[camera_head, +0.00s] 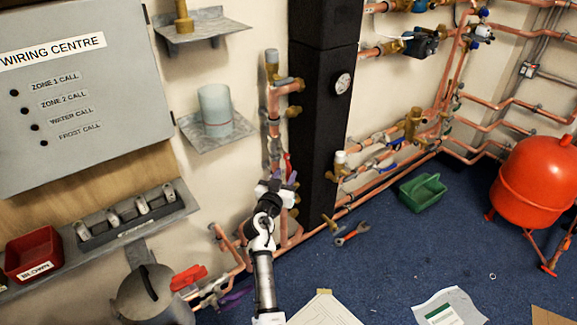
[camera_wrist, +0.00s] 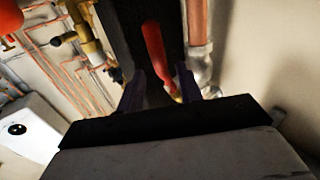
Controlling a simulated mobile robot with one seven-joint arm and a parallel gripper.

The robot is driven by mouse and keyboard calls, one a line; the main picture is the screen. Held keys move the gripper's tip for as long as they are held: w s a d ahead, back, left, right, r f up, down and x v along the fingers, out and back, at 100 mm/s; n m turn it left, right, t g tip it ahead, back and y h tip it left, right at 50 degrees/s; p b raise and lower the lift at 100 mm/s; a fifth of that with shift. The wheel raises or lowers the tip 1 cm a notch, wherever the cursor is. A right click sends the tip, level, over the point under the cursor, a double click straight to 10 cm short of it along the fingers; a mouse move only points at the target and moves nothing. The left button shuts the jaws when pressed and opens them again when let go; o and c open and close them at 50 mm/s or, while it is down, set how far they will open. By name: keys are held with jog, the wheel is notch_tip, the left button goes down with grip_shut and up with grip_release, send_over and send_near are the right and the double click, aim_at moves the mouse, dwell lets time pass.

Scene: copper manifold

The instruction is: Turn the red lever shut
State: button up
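In the head view a small part of a red lever (camera_head: 288,162) shows just above my gripper (camera_head: 277,178), beside the copper pipe left of the black column. My gripper (camera_wrist: 160,84) also shows in the wrist view, with its two dark fingers apart. The lever's lower end lies between or just beyond the fingertips; I cannot tell which. No finger visibly presses on it. The valve body is largely hidden.
A second red handle (camera_head: 188,277) sits on pipework at the lower left, beside a grey can (camera_head: 152,297). A black column (camera_head: 322,110) stands right of my gripper.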

aim_at(287, 170)
jog(key=shift+x, duration=2.1)
grip_shut()
